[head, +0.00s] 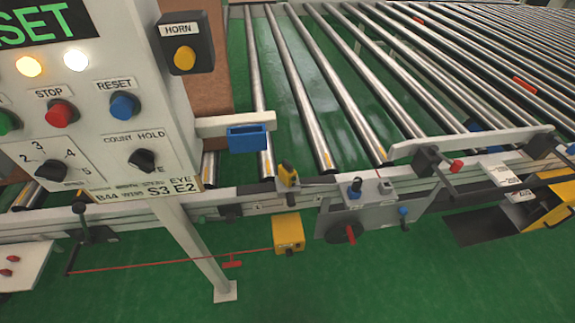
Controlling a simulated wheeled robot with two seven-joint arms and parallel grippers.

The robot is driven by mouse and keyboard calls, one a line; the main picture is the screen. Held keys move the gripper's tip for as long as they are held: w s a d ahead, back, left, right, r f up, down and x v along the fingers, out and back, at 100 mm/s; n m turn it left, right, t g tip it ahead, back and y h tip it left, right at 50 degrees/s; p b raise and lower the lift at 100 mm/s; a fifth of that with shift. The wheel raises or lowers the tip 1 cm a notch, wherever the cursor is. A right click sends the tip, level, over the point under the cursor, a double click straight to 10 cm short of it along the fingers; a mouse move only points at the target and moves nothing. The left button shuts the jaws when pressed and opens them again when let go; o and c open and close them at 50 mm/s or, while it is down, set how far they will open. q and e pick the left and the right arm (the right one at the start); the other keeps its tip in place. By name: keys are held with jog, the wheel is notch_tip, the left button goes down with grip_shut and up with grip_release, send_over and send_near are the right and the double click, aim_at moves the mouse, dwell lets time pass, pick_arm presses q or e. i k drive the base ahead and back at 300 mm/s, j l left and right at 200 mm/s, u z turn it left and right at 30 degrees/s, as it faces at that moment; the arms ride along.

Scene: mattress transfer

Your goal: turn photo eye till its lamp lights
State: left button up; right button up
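A small yellow and black device (287,174), which looks like the photo eye, sits on the conveyor's near side rail (225,196) at the middle of the head view. It is upright and appears slightly tilted. I cannot make out a lit lamp on it; it is too small to tell. Neither of my grippers is in view.
A control panel (95,85) with buttons and dials stands at left on a post (195,245). Steel rollers (325,90) run behind the rail. A yellow box (288,233) with a red cord (170,262) hangs below. Levers and knobs (355,188) line the rail at right.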

aim_at(286, 174)
jog(key=l+u, duration=0.1)
jog(key=u, duration=0.3)
jog(key=k+l+u, duration=0.1)
jog(key=u, duration=0.25)
jog(key=k+u, duration=0.15)
jog(key=u, duration=0.25)
jog(key=k+l+u, duration=0.1)
jog(key=u, duration=0.3)
